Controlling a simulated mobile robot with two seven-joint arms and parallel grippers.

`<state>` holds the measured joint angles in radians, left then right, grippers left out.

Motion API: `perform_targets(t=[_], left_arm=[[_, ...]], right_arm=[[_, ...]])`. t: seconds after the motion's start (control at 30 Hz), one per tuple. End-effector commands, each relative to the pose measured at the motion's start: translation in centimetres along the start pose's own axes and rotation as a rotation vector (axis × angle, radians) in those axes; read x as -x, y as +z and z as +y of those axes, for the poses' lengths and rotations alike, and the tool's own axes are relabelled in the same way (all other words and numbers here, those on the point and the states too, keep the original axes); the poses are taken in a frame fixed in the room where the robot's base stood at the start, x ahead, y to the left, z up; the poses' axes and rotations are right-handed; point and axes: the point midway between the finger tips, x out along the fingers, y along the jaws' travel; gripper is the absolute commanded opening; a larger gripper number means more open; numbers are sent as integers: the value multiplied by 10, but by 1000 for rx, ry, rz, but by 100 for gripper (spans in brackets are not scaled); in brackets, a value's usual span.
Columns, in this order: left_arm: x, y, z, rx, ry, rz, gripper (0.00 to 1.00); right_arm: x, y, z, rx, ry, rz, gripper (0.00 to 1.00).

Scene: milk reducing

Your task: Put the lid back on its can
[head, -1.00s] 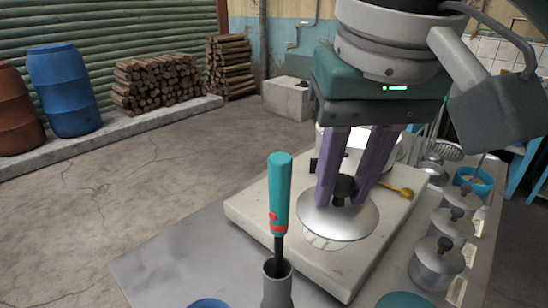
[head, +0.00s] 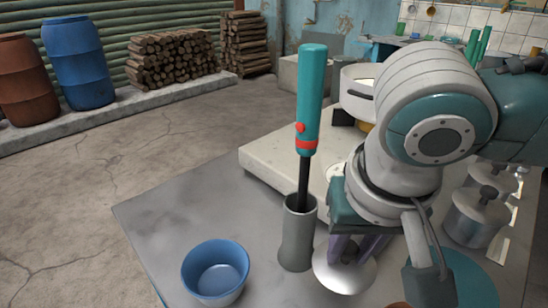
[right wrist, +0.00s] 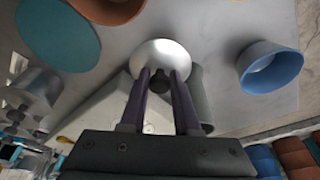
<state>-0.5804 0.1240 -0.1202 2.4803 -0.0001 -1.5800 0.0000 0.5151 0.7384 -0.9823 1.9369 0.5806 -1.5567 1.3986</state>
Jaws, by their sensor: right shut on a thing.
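The lid is a shiny silver disc with a dark knob. My right gripper (head: 352,250) is shut on its knob and holds it at the front of the table, just right of the grey cylinder holder. The lid (head: 338,275) is partly hidden by my arm; it shows more fully in the right wrist view (right wrist: 163,55), with the fingers (right wrist: 160,85) around the knob. Metal cans with knobbed lids (head: 474,218) stand along the right side. I cannot tell which can the held lid belongs to. My left gripper is not in view.
The grey holder (head: 297,245) has a teal-handled tool (head: 311,90) standing tall in it. A blue bowl (head: 215,270) is at front left. A teal round piece (head: 470,275) is at front right. A pale slab (head: 275,165) and a white pot (head: 352,88) are behind.

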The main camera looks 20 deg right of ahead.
Motion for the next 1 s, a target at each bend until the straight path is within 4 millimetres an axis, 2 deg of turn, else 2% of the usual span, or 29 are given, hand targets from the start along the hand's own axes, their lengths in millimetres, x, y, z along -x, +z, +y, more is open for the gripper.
perform_targets(t=[0.33,0.77,0.8,1.0], left_arm=[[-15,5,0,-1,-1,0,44],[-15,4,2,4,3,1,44],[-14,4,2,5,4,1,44],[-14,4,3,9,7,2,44]], right_arm=[[-44,11,0,0,2,0,0],[-49,13,0,0,0,0,0],[-49,13,0,1,0,0,35],[-49,12,0,1,1,0,57]])
